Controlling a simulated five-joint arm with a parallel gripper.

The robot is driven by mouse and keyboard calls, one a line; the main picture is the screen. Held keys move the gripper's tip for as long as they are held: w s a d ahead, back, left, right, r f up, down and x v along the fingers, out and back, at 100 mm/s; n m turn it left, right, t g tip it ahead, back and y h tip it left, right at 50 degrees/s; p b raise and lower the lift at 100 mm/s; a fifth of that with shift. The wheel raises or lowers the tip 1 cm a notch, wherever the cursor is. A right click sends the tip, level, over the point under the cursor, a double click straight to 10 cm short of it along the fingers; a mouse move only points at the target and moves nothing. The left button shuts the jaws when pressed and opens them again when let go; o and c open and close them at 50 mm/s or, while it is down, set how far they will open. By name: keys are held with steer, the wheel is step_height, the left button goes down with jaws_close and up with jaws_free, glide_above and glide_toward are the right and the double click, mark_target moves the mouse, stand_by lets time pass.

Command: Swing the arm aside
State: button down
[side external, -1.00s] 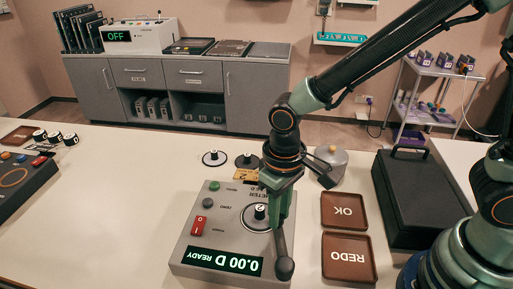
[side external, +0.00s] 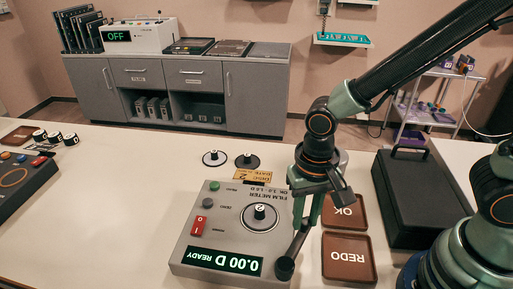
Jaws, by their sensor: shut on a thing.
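The film meter (side external: 200,238) stands on the bench, its display reading "0.00 D READY". Its dark swing arm (side external: 297,246) runs from a round pivot (side external: 285,268) at the near right corner up and right to my gripper. My gripper (side external: 310,220) is shut on the arm's far end, past the meter's right edge and in front of the OK tray. The round stage (side external: 262,226) with a black knob marked 2 (side external: 260,211) is uncovered. My fingers partly hide the arm's tip.
The brown OK tray (side external: 354,222) and REDO tray (side external: 347,258) lie right of the meter, by a black case (side external: 415,205).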

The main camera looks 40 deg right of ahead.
steer(key=shift+r, duration=0.1)
stand_by(0.3)
steer(key=c, duration=0.7)
jaws_free()
step_height(320, 180, up, 12)
steer(key=shift+d, duration=0.1)
steer(key=w+d+r+n+t, duration=0.1)
steer(key=d+t, duration=0.1)
steer(key=d, duration=0.3)
steer(key=w+d+r+n+t, duration=0.1)
steer(key=d+n, duration=0.1)
steer(key=d, duration=0.3)
steer(key=w+d+r+n+t, duration=0.1)
steer(key=d+t, duration=0.1)
steer(key=d, duration=0.2)
steer(key=shift+d+r+n+t, duration=0.15)
steer(key=shift+d+n+t, duration=0.15)
steer(key=shift+d, duration=0.1)
